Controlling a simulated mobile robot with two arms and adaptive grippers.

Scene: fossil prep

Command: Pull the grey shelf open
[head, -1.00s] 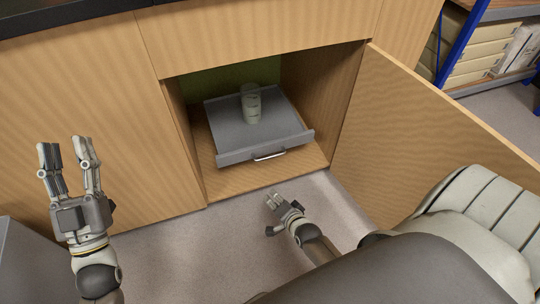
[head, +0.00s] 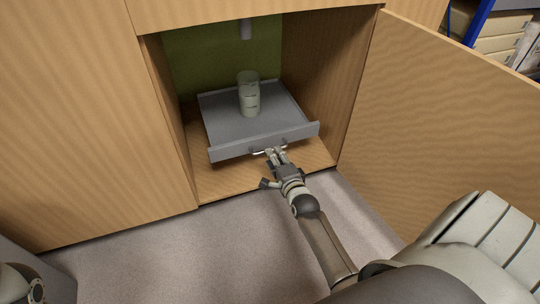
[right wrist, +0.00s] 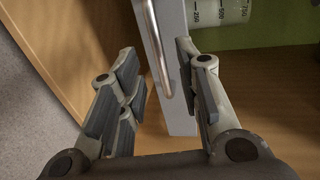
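The grey shelf (head: 220,133) is a shallow tray with a raised front, inside the open cupboard. A metal bar handle (head: 258,152) is on its front; it also shows in the right wrist view (right wrist: 157,45). My right gripper (head: 276,153) is at the handle. In the right wrist view, its fingers are apart (right wrist: 156,58), with the handle and the shelf front's edge between them; neither finger visibly grips the bar. A clear graduated beaker (head: 248,97) stands on the shelf. My left gripper's fingers are not in view; only part of my left arm shows at the bottom left.
The wooden cupboard door (head: 440,110) stands open on the right. The cupboard's floor (head: 245,180) below the shelf is bare. The floor (head: 190,245) in front is clear. A blue rack (head: 475,20) with boxes stands at the top right.

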